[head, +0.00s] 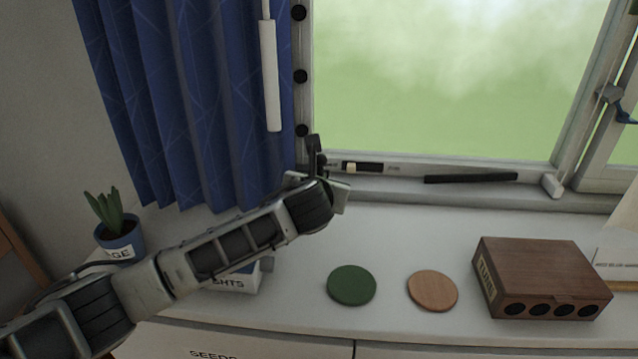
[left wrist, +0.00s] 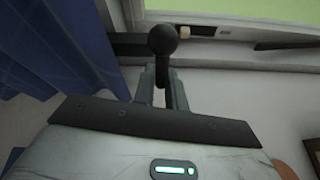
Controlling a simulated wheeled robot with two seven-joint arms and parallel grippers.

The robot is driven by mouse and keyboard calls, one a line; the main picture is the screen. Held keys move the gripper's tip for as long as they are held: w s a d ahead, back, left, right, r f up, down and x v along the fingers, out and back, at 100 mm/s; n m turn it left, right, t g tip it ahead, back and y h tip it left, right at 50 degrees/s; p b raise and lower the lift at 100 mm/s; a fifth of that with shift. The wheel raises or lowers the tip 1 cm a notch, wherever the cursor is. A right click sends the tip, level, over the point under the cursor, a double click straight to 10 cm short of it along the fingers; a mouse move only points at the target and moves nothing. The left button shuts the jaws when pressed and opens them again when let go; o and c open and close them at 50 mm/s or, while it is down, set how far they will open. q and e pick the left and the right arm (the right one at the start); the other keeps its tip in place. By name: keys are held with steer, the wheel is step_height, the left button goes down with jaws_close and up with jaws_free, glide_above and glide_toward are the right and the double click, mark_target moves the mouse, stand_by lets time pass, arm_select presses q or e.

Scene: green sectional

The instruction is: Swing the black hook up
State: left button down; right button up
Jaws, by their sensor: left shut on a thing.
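The black hook (head: 313,146) stands upright at the lower left corner of the window frame. In the left wrist view the black hook (left wrist: 163,45) shows a rounded knob on a short stem between my fingers. My left gripper (left wrist: 162,88) is shut on its stem. In the head view my left gripper (head: 314,177) is at the hook's lower part, and my wrist hides much of the grip. My right gripper is in neither view.
A blue curtain (head: 190,100) hangs close on the left, with a white rod (head: 270,75) before it. On the white counter (head: 390,240) are a potted plant (head: 120,240), a green disc (head: 351,286), a tan disc (head: 432,291) and a wooden box (head: 535,270). A black bar (head: 470,178) lies along the sill.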

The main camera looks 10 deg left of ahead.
arm_select(q)
steer(key=shift+w+d+r+g, duration=0.1)
steer(key=shift+w+r+g, duration=0.25)
steer(key=shift+r+g, duration=0.2)
steer(key=shift+w+r+g, duration=0.3)
steer(key=shift+r+g, duration=0.25)
steer(key=c, duration=1.5)
jaws_free()
steer(key=shift+r, duration=0.1)
steer(key=b+v, duration=0.1)
steer(key=v, duration=1.5)
